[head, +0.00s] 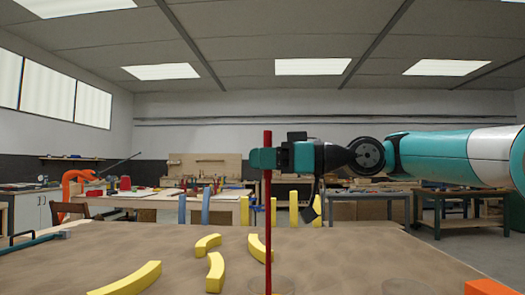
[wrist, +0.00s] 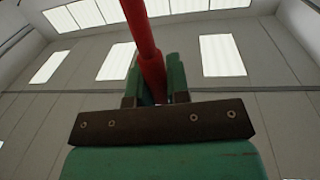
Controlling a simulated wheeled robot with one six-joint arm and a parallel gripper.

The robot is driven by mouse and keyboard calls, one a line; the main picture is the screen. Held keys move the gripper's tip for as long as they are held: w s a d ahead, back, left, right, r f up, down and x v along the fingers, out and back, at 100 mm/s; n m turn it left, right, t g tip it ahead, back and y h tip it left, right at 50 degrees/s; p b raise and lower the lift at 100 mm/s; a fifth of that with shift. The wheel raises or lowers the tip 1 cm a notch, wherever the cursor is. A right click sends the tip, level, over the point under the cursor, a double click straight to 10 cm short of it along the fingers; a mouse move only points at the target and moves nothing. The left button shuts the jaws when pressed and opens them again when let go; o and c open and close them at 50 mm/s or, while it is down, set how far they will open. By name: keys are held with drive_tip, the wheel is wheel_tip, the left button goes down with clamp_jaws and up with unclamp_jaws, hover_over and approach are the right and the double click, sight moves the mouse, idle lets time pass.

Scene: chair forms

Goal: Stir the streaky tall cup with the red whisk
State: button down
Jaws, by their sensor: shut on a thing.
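The red whisk (head: 268,220) shows as a long, thin red rod, held upright in the middle of the head view. My gripper (head: 262,158) is shut on its upper part. In the wrist view the red rod (wrist: 146,45) rises between the green fingers. The whisk's lower end runs down to the bottom edge of the head view, at a faint, see-through round rim (head: 285,284). I cannot tell whether this rim is the streaky tall cup, or whether the whisk is inside it or in front of it.
Yellow curved pieces (head: 215,272) lie on the brown table (head: 180,262) left of the whisk. Another faint round shape (head: 405,287) is at the bottom right, beside an orange block (head: 488,287). The table between whisk and orange block looks mostly clear. Workbenches stand behind.

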wheel_tip(320, 180, up, 16)
drive_tip(key=p, duration=1.4)
idle(0.3)
idle(0.5)
drive_tip(key=shift+r+p, duration=1.85)
drive_tip(key=shift+r, duration=0.15)
